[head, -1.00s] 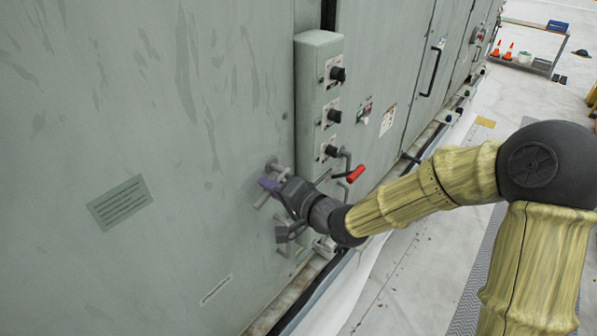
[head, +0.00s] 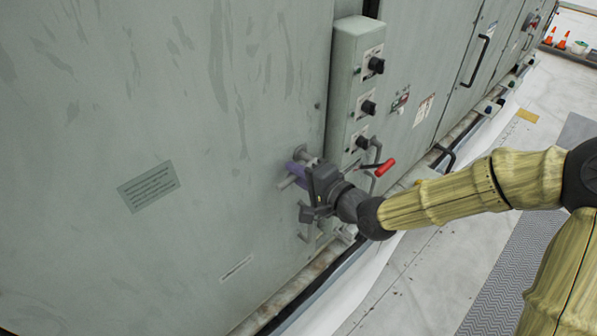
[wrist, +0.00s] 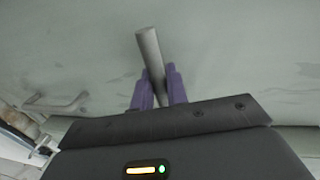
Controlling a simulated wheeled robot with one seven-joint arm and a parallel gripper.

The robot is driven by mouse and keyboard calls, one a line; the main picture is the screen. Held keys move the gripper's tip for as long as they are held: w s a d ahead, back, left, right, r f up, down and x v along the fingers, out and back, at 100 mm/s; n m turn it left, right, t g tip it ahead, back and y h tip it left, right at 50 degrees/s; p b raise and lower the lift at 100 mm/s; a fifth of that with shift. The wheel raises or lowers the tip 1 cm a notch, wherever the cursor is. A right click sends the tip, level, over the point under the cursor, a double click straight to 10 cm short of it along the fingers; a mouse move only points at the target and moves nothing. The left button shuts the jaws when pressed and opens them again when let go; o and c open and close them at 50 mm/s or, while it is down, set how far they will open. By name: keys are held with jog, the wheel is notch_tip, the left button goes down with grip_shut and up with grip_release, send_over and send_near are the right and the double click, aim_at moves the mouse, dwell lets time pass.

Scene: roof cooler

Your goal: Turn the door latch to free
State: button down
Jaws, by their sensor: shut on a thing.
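The door latch is a grey metal bar handle on the green-grey cabinet door (head: 200,190). In the wrist view the latch bar (wrist: 150,55) stands slightly tilted, its top leaning left, between two purple fingers. My gripper (wrist: 157,88) is shut on this bar. In the head view my gripper (head: 295,175) is at the door's right edge, and its body hides part of the latch.
A control box (head: 345,95) with black knobs stands just right of the latch. A red-handled lever (head: 386,167) sticks out close to my wrist. A grey pull handle (wrist: 58,104) is on the door nearby. Open floor (head: 400,290) lies to the right.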

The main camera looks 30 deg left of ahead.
jog(key=shift+w, duration=0.1)
jog(key=c, duration=1.5)
grip_release()
jog(key=shift+o, duration=0.2)
jog(key=shift+d, duration=0.1)
jog(key=b+v, duration=0.4)
jog(key=v, duration=1.3)
jog(key=shift+b, duration=0.3)
jog(key=shift+w+d, duration=0.1)
jog(key=shift+d, duration=0.05)
